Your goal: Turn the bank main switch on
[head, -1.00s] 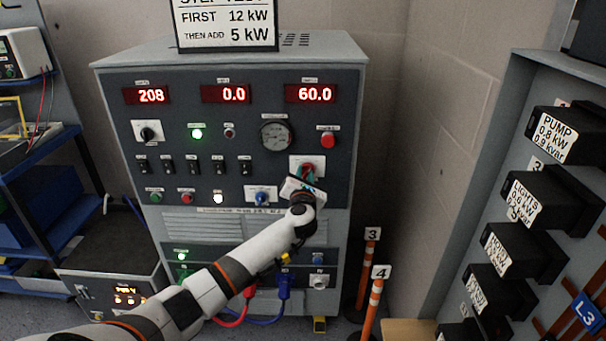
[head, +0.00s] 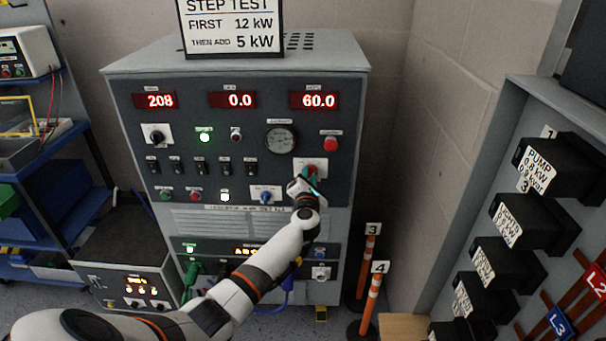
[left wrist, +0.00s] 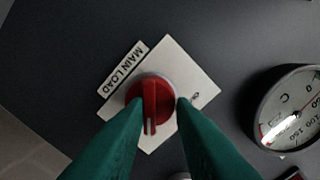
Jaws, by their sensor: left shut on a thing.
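The main load switch is a red rotary knob (left wrist: 151,98) on a white square plate (left wrist: 190,62) labelled MAIN LOAD. In the head view the plate (head: 320,161) is on the right of the grey cabinet's front panel, below the round gauge. My left gripper (head: 311,178) is at the knob, with its green fingers (left wrist: 160,110) one on each side of the knob's grip, shut on it. The grip's white mark points down in the left wrist view. In the head view the gripper partly hides the knob. My right gripper is not in view.
The cabinet's displays (head: 232,100) read 208, 0.0 and 60.0. A round gauge (head: 281,140) and a red button (head: 330,143) are close above the knob. Orange posts (head: 368,300) stand at the lower right. Black labelled load boxes (head: 560,165) line the right side.

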